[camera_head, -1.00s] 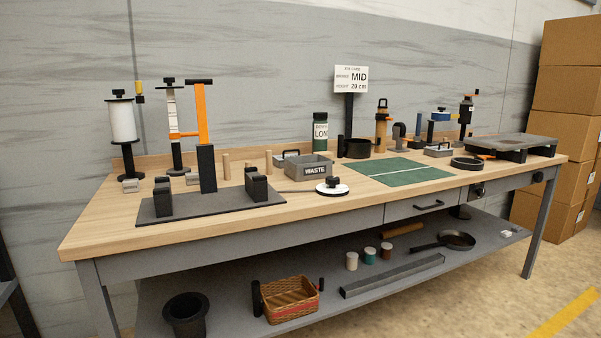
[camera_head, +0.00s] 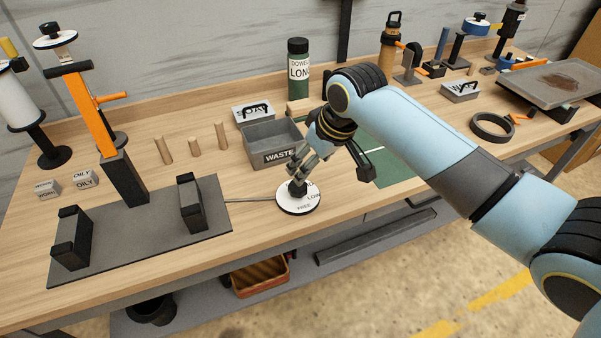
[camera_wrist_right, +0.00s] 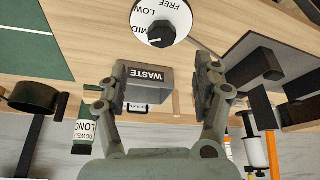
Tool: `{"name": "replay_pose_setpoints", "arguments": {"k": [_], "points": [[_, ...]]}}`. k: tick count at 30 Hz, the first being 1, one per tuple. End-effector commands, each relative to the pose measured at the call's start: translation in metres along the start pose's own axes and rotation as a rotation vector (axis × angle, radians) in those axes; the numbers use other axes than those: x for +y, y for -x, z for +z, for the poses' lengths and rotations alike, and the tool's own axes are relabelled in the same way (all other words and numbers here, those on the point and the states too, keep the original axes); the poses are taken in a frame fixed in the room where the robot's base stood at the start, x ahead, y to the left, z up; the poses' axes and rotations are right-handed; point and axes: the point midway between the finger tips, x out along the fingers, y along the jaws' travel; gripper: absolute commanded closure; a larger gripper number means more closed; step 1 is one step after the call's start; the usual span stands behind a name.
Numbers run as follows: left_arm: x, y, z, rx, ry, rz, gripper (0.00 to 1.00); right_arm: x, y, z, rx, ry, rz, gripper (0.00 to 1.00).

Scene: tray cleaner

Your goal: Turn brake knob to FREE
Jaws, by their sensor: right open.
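The brake dial is a round white disc (camera_head: 288,206) lying on the bench, with a black knob (camera_head: 297,188) at its centre. FREE and LOW show on it in the head view; the wrist view shows the disc (camera_wrist_right: 181,20) with FREE, LOW and MID around the knob (camera_wrist_right: 161,34). I cannot tell exactly where the knob points. My right gripper (camera_head: 303,170) hangs just above and beside the knob, partly overlapping it in the picture. In the wrist view its fingers (camera_wrist_right: 160,72) are spread wide with nothing between them. My left gripper is not in view.
A grey WASTE bin (camera_head: 273,156) stands just behind the dial. A thin rod runs from the dial to a dark base plate (camera_head: 150,235) with black blocks at left. A green bottle (camera_head: 298,85) stands further back. A green mat (camera_head: 395,160) lies right, partly behind my arm.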

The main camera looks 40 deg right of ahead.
Motion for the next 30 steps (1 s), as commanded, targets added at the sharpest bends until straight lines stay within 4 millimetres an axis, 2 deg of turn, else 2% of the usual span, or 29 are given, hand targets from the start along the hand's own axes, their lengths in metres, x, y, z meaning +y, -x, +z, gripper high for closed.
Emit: {"name": "replay_pose_setpoints", "arguments": {"k": [5,9,15,21,29,30], "points": [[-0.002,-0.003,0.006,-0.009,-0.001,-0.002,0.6,-0.002,-0.028,0.001,-0.005,-0.003,-0.005,0.33],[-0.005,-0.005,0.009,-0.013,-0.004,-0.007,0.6,-0.001,-0.058,0.001,-0.005,-0.003,-0.003,0.33],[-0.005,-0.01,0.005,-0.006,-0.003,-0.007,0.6,-0.001,-0.091,0.001,-0.003,-0.002,-0.002,0.33],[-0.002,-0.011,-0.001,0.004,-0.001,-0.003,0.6,-0.001,-0.105,0.001,-0.001,-0.001,-0.001,0.33],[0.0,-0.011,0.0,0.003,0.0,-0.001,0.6,-0.001,-0.105,0.001,-0.001,0.0,-0.001,0.33],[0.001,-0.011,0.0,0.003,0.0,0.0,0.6,-0.001,-0.105,0.001,-0.001,0.0,-0.001,0.38]]}}
